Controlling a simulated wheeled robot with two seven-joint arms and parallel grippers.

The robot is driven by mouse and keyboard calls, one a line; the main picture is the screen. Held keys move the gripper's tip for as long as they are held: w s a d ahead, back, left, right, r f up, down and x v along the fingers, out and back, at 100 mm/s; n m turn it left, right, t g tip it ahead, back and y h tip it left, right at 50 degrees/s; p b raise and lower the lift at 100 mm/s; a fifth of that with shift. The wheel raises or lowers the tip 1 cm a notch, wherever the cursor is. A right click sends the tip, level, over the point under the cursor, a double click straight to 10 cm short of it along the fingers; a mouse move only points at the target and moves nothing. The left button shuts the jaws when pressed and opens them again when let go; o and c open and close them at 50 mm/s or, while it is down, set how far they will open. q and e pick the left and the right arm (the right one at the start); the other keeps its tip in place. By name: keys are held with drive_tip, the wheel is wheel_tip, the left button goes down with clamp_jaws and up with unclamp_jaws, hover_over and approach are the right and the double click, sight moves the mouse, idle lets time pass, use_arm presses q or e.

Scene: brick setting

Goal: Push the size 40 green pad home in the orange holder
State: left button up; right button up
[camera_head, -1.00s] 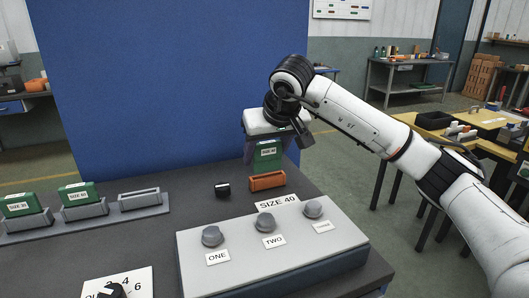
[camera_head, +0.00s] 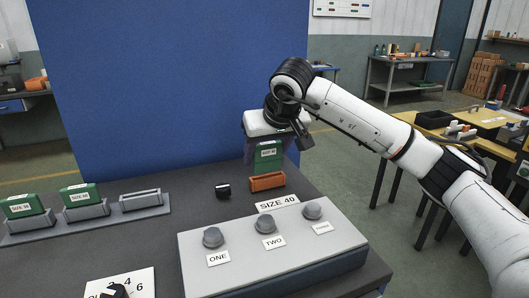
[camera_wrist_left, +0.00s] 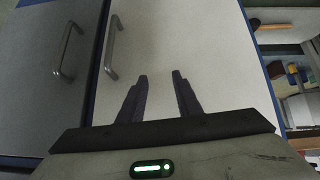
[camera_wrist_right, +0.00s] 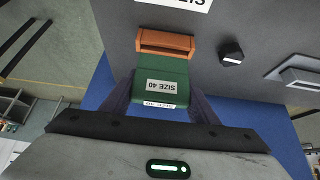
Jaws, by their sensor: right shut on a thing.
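The green pad (camera_head: 268,157), labelled SIZE 40, hangs upright from my right gripper (camera_head: 267,141), which is shut on its upper part. The orange holder (camera_head: 267,182) stands on the dark table just below the pad. In the right wrist view the pad (camera_wrist_right: 165,72) lines up with the holder (camera_wrist_right: 165,42), and its far end overlaps the holder's near edge. I cannot tell whether its lower edge is inside the slot. My left gripper (camera_wrist_left: 160,76) is open and empty in the left wrist view, facing grey cabinet fronts.
A small black knob (camera_head: 222,191) stands left of the holder. Grey holders at left carry two green pads (camera_head: 80,194); one holder (camera_head: 141,199) is empty. A blue screen (camera_head: 170,80) stands behind.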

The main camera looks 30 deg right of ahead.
sight(265, 168)
drive_tip(key=shift+f, duration=0.25)
drive_tip(key=shift+f+b, duration=1.25)
drive_tip(key=shift+f, duration=0.6)
drive_tip(key=o, duration=1.5)
drive_tip(key=shift+o, duration=0.2)
wheel_tip(265, 168, up, 4)
drive_tip(key=p, duration=0.4)
drive_tip(key=shift+r, duration=0.2)
drive_tip(key=shift+r+p, duration=0.45)
drive_tip(key=shift+r, duration=0.4)
